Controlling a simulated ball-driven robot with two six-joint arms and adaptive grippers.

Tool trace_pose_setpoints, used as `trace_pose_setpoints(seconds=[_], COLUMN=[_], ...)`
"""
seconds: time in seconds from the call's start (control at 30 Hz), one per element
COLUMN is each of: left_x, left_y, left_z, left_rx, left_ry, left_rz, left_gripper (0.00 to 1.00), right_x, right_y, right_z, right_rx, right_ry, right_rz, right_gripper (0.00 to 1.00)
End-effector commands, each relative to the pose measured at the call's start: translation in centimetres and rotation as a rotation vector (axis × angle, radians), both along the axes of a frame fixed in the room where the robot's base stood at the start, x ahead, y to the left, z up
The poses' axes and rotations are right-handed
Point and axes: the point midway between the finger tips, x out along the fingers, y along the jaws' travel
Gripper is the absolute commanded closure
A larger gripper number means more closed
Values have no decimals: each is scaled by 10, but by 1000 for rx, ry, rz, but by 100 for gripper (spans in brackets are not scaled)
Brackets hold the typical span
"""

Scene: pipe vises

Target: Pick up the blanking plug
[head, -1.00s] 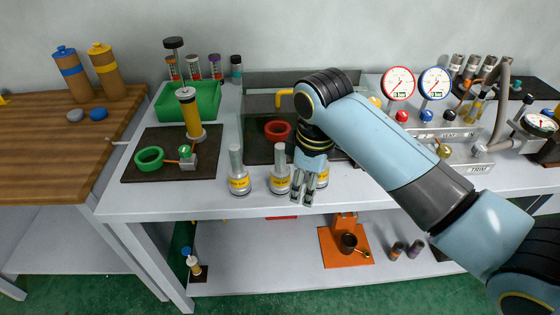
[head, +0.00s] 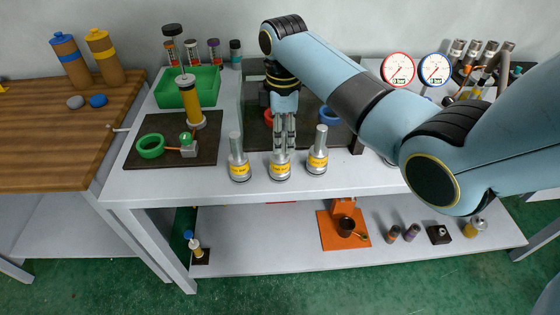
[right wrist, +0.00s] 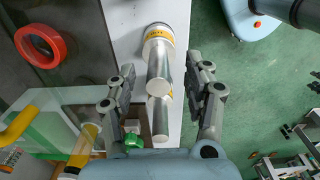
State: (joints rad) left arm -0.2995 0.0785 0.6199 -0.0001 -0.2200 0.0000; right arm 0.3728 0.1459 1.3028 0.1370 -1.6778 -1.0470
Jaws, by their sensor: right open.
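Three silver plugs with knurled bases, yellow labels and upright stems stand in a row on the bench's front edge: the left one (head: 238,160), the middle one (head: 279,168) and the right one (head: 317,152). The label text is too small to read, so I cannot tell which is the blanking plug. My right gripper (head: 284,138) is over the middle plug and hides most of its stem. In the right wrist view, my right gripper (right wrist: 159,85) is open, with a silver plug (right wrist: 159,58) showing between its fingers and a second silver stem below. My left gripper is out of view.
A dark mat (head: 208,154) with a green ring (head: 150,146) and a yellow cylinder (head: 190,100) lies at the left. A green tray (head: 207,80) stands behind. A red ring (right wrist: 40,45) lies behind the plugs. Gauges (head: 398,69) stand at the right.

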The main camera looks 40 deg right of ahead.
Motion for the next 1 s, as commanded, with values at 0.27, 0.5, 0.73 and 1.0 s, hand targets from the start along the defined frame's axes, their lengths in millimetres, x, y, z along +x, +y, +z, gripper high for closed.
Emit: trace_pose_setpoints(seconds=[0.27,0.5,0.73,1.0], left_x=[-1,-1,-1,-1], left_y=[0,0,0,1], left_z=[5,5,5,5], left_rx=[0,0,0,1], left_ry=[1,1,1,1], left_rz=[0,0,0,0], left_gripper=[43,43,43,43], right_x=[4,5,5,4], right_y=[4,4,4,4], right_z=[-38,-43,-42,-42], right_rx=[0,0,0,-1], right_ry=[4,0,0,1], right_rz=[-1,-1,-1,-1], right_gripper=[49,49,74,100])
